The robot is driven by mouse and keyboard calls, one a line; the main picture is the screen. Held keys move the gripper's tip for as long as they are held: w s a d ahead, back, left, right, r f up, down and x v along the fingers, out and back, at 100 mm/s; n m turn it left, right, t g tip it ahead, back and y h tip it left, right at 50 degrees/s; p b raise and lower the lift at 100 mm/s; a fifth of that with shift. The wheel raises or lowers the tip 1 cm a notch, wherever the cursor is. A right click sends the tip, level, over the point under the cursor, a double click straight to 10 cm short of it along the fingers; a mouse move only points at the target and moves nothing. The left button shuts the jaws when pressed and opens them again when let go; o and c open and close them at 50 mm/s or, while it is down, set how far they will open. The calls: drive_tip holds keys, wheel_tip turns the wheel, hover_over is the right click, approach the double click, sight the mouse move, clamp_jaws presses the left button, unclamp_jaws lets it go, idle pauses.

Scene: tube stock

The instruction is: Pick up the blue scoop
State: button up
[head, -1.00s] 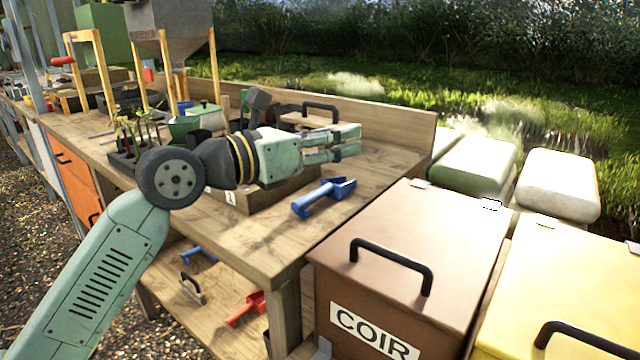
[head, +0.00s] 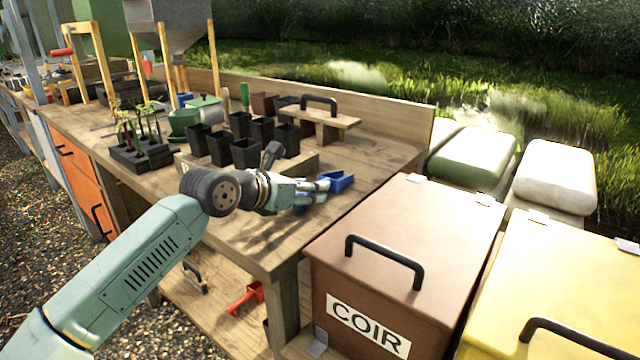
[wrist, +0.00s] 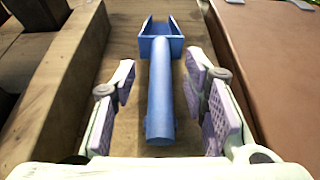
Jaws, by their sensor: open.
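The blue scoop (head: 338,181) lies on the wooden bench top near its right end, partly hidden behind my gripper (head: 322,188) in the head view. In the wrist view the scoop (wrist: 160,90) points away from me, with its round handle near and its open, square-sided bowl at the far end. My gripper (wrist: 160,100) is open, with one finger on each side of the handle. Gaps show between the handle and both fingers, wider on the left. I cannot tell how far the fingertips are above the bench.
A wooden tray of black pots (head: 245,152) stands left of the scoop, with a seedling tray (head: 140,155) beyond. A small wooden stand with a black handle (head: 319,104) is behind. The brown COIR bin (head: 405,245) adjoins the bench's right end. A red scoop (head: 246,296) lies on the lower shelf.

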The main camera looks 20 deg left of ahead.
drive_tip(key=shift+x, duration=0.95)
clamp_jaws()
